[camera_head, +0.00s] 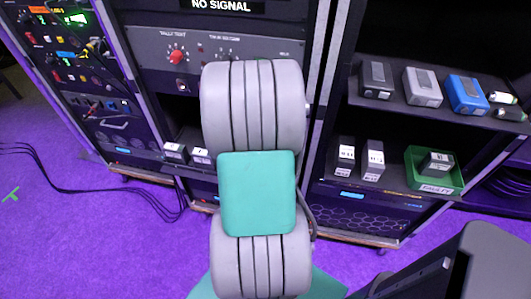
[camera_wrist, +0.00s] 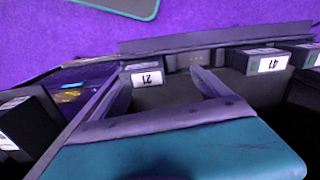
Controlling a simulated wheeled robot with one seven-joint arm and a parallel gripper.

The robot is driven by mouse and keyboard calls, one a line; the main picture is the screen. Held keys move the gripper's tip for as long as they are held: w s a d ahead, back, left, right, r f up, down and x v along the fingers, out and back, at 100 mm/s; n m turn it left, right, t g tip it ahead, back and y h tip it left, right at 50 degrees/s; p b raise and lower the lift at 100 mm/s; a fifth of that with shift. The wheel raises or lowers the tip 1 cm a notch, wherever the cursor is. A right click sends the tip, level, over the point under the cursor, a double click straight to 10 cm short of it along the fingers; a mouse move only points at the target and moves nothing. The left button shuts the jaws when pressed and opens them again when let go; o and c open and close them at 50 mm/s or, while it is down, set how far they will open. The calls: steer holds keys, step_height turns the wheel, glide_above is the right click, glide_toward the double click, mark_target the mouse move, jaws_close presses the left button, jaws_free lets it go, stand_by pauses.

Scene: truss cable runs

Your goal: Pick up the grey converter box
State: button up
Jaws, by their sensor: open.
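A grey converter box (camera_head: 423,87) sits on the upper shelf of the right rack in the head view, between a dark box (camera_head: 377,80) and a blue box (camera_head: 467,94). My gripper (camera_wrist: 160,76) shows in the wrist view with its two fingers apart. No object is clamped between them. A dark box with a white label (camera_wrist: 147,77) lies beyond the fingers, near the gap between them. The head view does not show my gripper; my arm fills its middle. I cannot tell whether the grey box is in the wrist view.
The right rack's lower shelf holds two labelled dark boxes (camera_head: 359,159) and a green tray (camera_head: 416,178) with a dark box inside. Small labelled boxes (camera_head: 187,153) sit in the left rack. Another labelled box (camera_wrist: 267,62) stands right of my fingers. Black cables (camera_head: 100,183) lie on the purple floor.

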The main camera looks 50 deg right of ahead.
steer(key=shift+o, duration=0.9)
steer(key=shift+s+d+f+m, duration=0.3)
steer(key=shift+s+d, duration=0.25)
steer(key=shift+s, duration=0.05)
steer(key=shift+s+d+f+m, duration=0.3)
steer(key=shift+s+d, duration=0.25)
steer(key=shift+s, duration=0.05)
step_height(320, 180, down, 7)
steer(key=shift+s+a, duration=0.1)
steer(key=c, duration=1.8)
